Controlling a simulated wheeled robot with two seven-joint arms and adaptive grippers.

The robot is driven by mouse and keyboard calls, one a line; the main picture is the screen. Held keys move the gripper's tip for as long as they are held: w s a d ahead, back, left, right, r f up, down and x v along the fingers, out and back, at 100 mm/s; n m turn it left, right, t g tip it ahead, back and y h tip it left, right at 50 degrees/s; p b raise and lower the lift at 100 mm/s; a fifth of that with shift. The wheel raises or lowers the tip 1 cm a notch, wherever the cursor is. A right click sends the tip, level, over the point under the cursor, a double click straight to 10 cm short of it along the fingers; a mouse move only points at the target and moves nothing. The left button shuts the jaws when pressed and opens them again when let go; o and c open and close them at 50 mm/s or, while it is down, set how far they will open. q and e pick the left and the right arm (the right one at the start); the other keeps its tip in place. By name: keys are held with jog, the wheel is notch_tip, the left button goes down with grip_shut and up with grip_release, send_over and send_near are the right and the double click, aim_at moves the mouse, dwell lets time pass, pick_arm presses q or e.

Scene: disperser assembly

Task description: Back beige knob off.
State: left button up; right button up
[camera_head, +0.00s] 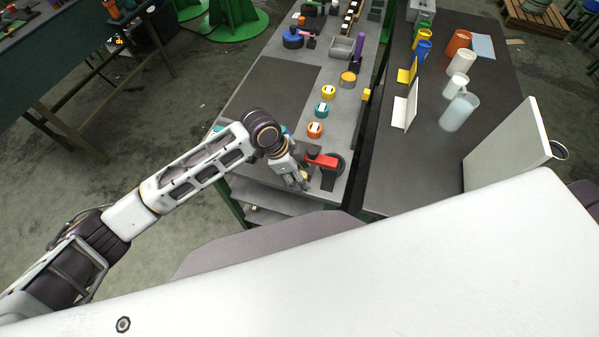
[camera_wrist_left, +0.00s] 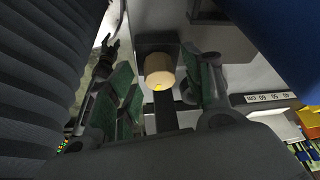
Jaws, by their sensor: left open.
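The beige knob (camera_wrist_left: 159,70) shows in the left wrist view as a short round cap on a dark square mount. My left gripper (camera_wrist_left: 157,88) has its green-padded fingers apart, one on each side of the knob. I see a gap at the right finger; I cannot tell whether either pad touches it. In the head view my left gripper (camera_head: 299,181) is at the near end of the grey bench, just left of a red handle (camera_head: 322,160) on a black base. There the knob is mostly hidden by the fingers. My right gripper is not in view.
Orange (camera_head: 315,129), teal (camera_head: 321,109) and yellow (camera_head: 328,92) round parts stand in a row farther along the bench. A dark mat (camera_head: 272,88) lies bare to their left. A second table (camera_head: 430,150) at the right holds cups and a clear jug (camera_head: 459,112).

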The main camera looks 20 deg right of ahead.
pick_arm(q)
jog(key=c, duration=1)
jog(key=shift+r, duration=0.1)
jog(key=shift+n+p, duration=0.5)
jog(key=shift+p, duration=0.3)
jog(key=shift+n+t+p, duration=0.3)
jog(key=shift+p, duration=0.05)
jog(key=o, duration=1)
